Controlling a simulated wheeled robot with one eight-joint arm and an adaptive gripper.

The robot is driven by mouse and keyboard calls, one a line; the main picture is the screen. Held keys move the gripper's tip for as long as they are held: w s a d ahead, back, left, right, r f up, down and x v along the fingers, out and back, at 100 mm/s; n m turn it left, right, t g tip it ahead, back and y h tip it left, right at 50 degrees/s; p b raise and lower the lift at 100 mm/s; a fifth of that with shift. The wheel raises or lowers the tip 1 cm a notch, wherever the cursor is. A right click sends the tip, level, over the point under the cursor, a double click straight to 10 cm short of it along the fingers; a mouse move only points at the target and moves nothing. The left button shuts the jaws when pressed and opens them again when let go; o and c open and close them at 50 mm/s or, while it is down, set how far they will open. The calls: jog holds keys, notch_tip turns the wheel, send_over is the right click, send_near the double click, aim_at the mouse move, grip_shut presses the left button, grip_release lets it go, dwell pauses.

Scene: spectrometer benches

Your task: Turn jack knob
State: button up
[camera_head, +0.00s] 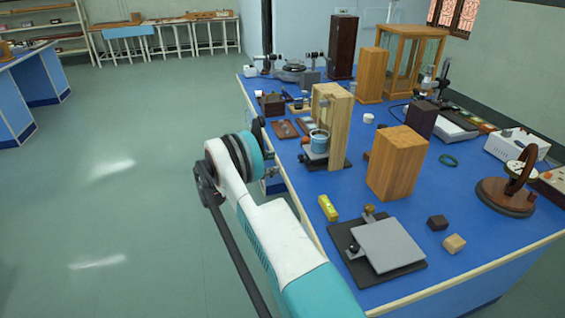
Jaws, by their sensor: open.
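A lab jack with a grey top plate (388,246) on a black base stands at the near end of the blue bench. A brass-coloured knob (369,210) shows at its far side, and a small dark round part (353,249) at its left edge. A second low platform (314,155) carries a blue beaker (319,141) beside a wooden frame; any knob on it is too small to make out. My gripper (267,153) is at the bench's left edge, left of this platform, apart from the near jack. It is open, mostly hidden behind my wrist.
A tall wooden block (397,165) stands behind the near jack. A yellow object (327,208) lies to its left, and small dark and light blocks (454,243) to its right. A wheel on a wooden base (507,195) stands farther right. Floor left of the bench is clear.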

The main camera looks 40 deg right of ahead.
aim_at(299, 159)
jog(key=shift+w+a, duration=0.35)
jog(key=shift+a, duration=0.3)
jog(key=s+d+n, duration=0.1)
jog(key=d, duration=0.2)
jog(key=s+d+n, duration=0.2)
jog(key=d, duration=0.1)
jog(key=s+d+n, duration=0.1)
jog(key=s+d, duration=0.1)
jog(key=d, duration=0.2)
jog(key=shift+s+f+n, duration=0.15)
jog(key=shift+s+n, duration=0.1)
jog(key=shift+n, duration=0.05)
jog(key=c, duration=1.1)
